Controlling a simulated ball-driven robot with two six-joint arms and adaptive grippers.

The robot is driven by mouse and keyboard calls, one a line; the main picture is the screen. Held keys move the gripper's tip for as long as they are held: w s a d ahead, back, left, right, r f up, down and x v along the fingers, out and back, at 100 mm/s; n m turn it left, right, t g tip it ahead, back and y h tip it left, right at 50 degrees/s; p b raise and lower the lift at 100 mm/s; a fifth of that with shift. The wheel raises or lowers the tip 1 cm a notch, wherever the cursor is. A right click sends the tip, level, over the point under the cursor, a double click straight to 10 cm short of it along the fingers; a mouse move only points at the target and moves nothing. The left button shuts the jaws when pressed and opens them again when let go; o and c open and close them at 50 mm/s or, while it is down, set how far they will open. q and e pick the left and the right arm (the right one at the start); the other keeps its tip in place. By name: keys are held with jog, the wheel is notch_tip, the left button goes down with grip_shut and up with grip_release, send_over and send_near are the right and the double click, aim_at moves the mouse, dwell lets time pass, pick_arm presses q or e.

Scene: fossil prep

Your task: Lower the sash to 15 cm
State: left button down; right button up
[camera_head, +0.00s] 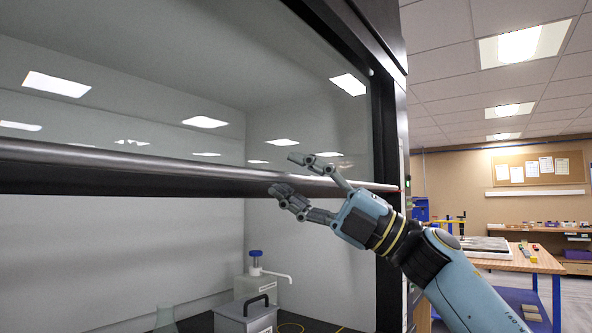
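The glass sash (200,80) of the fume hood is raised, with a clear opening below it. Its bottom edge carries a long grey handle bar (130,160) running across the view. My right gripper (283,175) is at the right part of this bar. Its fingers are spread, one at or above the bar and the other at or below it. I cannot tell whether either finger touches the bar. My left gripper is out of view.
Inside the hood stand a grey lidded box (246,314), a bottle with a blue cap (255,272) and a glass flask (166,320). The black hood frame (391,130) rises at the right. Beyond it is a wooden workbench (535,262).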

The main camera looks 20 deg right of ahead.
jog(key=shift+a, duration=0.1)
grip_shut()
dwell(0.5)
